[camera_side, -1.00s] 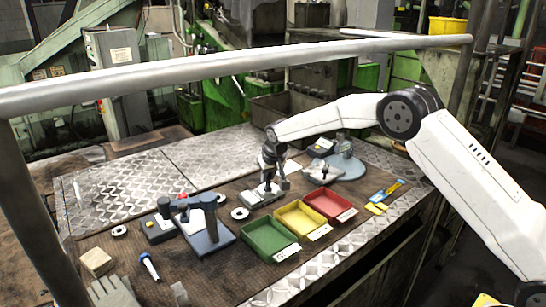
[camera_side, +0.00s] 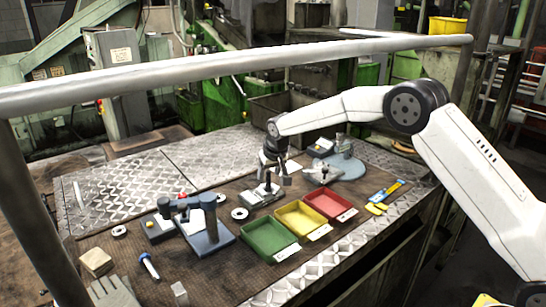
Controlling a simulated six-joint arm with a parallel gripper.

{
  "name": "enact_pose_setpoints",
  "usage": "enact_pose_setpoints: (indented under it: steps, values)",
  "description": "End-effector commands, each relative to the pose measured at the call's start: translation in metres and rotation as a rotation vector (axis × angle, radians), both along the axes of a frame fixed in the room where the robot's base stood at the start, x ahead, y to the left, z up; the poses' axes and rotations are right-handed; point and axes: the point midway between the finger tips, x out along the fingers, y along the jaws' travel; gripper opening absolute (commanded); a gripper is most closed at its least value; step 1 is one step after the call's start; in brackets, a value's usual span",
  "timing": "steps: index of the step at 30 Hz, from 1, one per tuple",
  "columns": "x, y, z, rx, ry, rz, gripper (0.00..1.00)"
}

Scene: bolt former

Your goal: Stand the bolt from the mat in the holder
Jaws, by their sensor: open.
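My gripper (camera_side: 276,177) is open, just above and slightly right of a light grey block (camera_side: 254,199), which looks like the holder. A small dark upright piece (camera_side: 267,184), apparently the bolt, stands on this block just below and left of the jaws. It looks apart from the fingers, but the view is too small to tell for sure. A second pale plate (camera_side: 315,179) with a dark upright piece (camera_side: 324,172) lies to the right of my gripper.
Green (camera_side: 270,241), yellow (camera_side: 301,221) and red (camera_side: 330,205) trays stand in front. A blue-grey fixture (camera_side: 210,238) with a post is at left, and a round blue-grey base (camera_side: 349,168) at right. A metal rail (camera_side: 150,78) crosses the foreground.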

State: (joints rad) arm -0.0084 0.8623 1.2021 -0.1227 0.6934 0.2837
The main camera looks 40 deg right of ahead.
Motion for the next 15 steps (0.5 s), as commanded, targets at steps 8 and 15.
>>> enact_pose_setpoints:
  steps: [8, 15]
  values:
    - [-0.013, 0.003, 0.032, 0.001, -0.002, 0.0, 0.64]
    - [-0.02, 0.004, 0.05, 0.001, -0.001, 0.0, 0.64]
